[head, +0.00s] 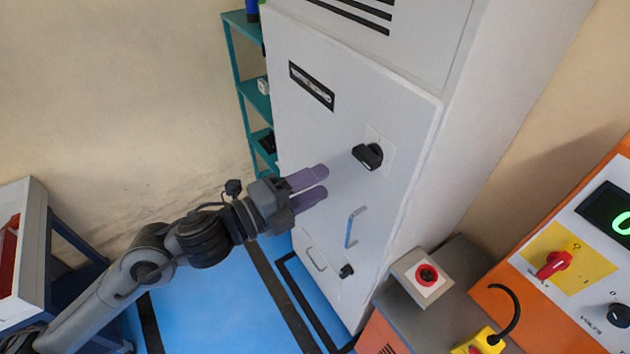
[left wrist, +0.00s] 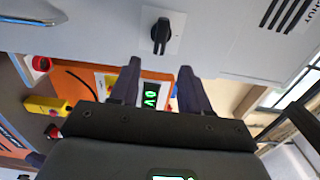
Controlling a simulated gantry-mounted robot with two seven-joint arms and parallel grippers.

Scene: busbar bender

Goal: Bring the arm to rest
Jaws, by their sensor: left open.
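My left gripper (head: 318,183) is open and empty in front of the white cabinet (head: 345,60). Its two purple fingers point at the cabinet door, below and left of the black rotary switch (head: 368,156). In the left wrist view the fingers (left wrist: 157,88) stand apart with nothing between them, and the black switch (left wrist: 161,34) is beyond them. I cannot tell from these views how far the fingertips are from the door. My left arm reaches in from the lower left. My right gripper is not in view.
A door handle (head: 351,227) sits below the gripper. A grey box with a red button (head: 427,275) and an orange control panel (head: 560,265) stand at right. A teal shelf (head: 241,75) is behind the cabinet, and a grey-and-blue workbench (head: 38,235) is at left. Blue floor (head: 215,310) lies open below.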

